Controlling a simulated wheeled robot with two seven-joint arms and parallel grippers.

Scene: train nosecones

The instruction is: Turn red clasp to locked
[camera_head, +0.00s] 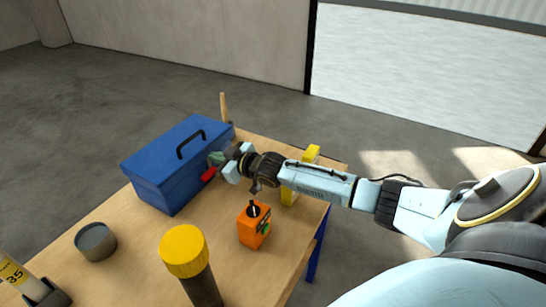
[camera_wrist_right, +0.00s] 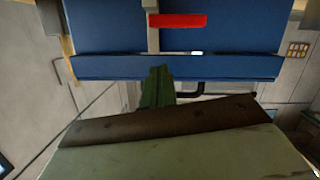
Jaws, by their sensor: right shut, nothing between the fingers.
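The red clasp (camera_head: 208,174) is a small bar on the near right side of the blue toolbox (camera_head: 150,190). In the right wrist view the red clasp (camera_wrist_right: 177,20) lies level across a grey strip on the blue toolbox (camera_wrist_right: 100,27). My right gripper (camera_head: 214,158) is at the toolbox's side, just above the clasp in the head view. Its green fingers (camera_wrist_right: 157,85) are shut and empty, and show apart from the clasp in the wrist view. I cannot tell whether the fingertips touch the box. My left gripper is not in view.
The toolbox has a black handle (camera_head: 190,143) on its lid. An orange device (camera_head: 252,229), a yellow-capped cylinder (camera_head: 184,251) and a grey round tin (camera_head: 95,242) stand on the wooden table (camera_head: 139,248). A yellow object (camera_head: 311,153) stands behind my right arm.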

